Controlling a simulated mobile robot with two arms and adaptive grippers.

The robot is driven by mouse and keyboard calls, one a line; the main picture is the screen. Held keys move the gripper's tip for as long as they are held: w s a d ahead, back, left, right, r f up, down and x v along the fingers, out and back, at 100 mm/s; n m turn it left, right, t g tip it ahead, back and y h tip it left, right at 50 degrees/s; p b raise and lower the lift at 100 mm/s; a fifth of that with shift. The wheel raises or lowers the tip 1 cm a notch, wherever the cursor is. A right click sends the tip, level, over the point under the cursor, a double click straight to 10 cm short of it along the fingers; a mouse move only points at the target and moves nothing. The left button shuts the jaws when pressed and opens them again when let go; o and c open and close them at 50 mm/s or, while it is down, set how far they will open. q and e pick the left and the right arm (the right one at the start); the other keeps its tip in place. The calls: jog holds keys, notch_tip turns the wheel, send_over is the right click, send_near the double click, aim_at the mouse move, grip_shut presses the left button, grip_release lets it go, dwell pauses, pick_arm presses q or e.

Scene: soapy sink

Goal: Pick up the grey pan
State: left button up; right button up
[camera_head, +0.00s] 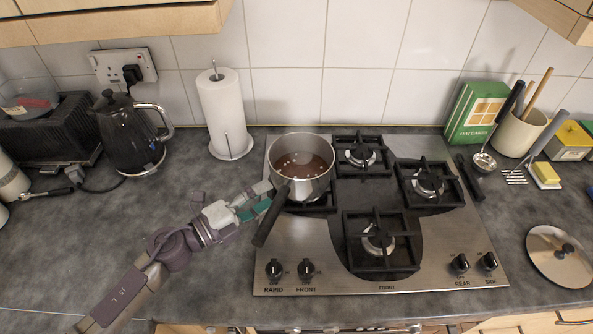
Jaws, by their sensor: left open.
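The grey pan (308,187) stands on the back-left burner of the hob, with brown liquid and a few pale bits inside. Its black handle (271,215) points toward the front left. My left gripper (264,197) is open, just left of the handle near where it joins the pan. I cannot tell whether a finger touches the handle. My right gripper is not in view.
The steel hob (330,275) has several black pan supports. A kettle (130,135) and a paper towel roll (222,110) stand at the back left. A lid (545,250) lies at the right.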

aim_at(281, 188)
pick_arm(q)
jog(key=p+x, duration=0.1)
jog(key=x, duration=0.3)
jog(key=shift+w+d+p, duration=0.15)
jog(key=shift+d+p, duration=0.15)
jog(key=shift+d, duration=0.1)
jog(key=shift+a, duration=0.1)
jog(key=shift+c, duration=1.3)
grip_shut()
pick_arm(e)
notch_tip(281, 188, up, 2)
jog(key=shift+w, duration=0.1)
pick_arm(q)
jog(key=shift+r, duration=0.2)
jog(key=shift+w, duration=0.1)
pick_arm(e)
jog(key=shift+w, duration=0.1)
